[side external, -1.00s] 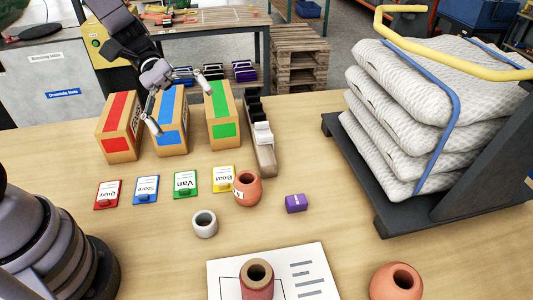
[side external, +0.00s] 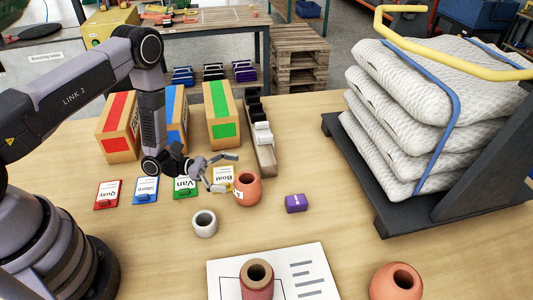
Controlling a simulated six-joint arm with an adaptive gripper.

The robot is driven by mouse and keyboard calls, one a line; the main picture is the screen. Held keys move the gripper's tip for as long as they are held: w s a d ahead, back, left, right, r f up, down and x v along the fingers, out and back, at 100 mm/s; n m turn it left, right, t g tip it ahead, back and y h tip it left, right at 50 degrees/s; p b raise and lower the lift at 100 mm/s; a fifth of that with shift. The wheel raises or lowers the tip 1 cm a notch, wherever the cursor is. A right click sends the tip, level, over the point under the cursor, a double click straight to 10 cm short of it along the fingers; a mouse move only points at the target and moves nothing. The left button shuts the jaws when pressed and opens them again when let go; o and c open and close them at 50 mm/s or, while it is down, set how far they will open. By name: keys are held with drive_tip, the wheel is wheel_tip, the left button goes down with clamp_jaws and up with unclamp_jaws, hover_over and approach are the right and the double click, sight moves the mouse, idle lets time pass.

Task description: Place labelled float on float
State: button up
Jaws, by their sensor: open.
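The labelled float (side external: 249,190) is a terracotta-orange, hollow piece with a small white label on its left side; it stands upright on the table by the yellow Boat card. A darker red float (side external: 257,287) with a tan rim stands on the white printed sheet at the front. Another orange float (side external: 397,284) sits at the front right, partly cut off by the frame. My gripper (side external: 229,172) is open and empty, just left of and above the labelled float, its fingers spread over the cards. I cannot tell whether a finger touches the float.
A grey ring (side external: 204,224) and a purple block (side external: 296,203) lie nearby. Quay (side external: 107,194), Store (side external: 146,190), Van (side external: 185,186) and Boat (side external: 223,172) cards line the table before striped boxes (side external: 222,117). A narrow tray (side external: 264,152) stands behind; stacked nets (side external: 410,120) fill the right.

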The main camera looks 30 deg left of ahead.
sight(244, 182)
drive_tip(key=f, duration=0.3)
drive_tip(key=shift+d+f, duration=0.1)
drive_tip(key=shift+d, duration=0.15)
drive_tip(key=shift+x, duration=0.8)
drive_tip(key=shift+w+d, duration=0.3)
drive_tip(key=shift+d, duration=0.1)
drive_tip(key=c, duration=1.2)
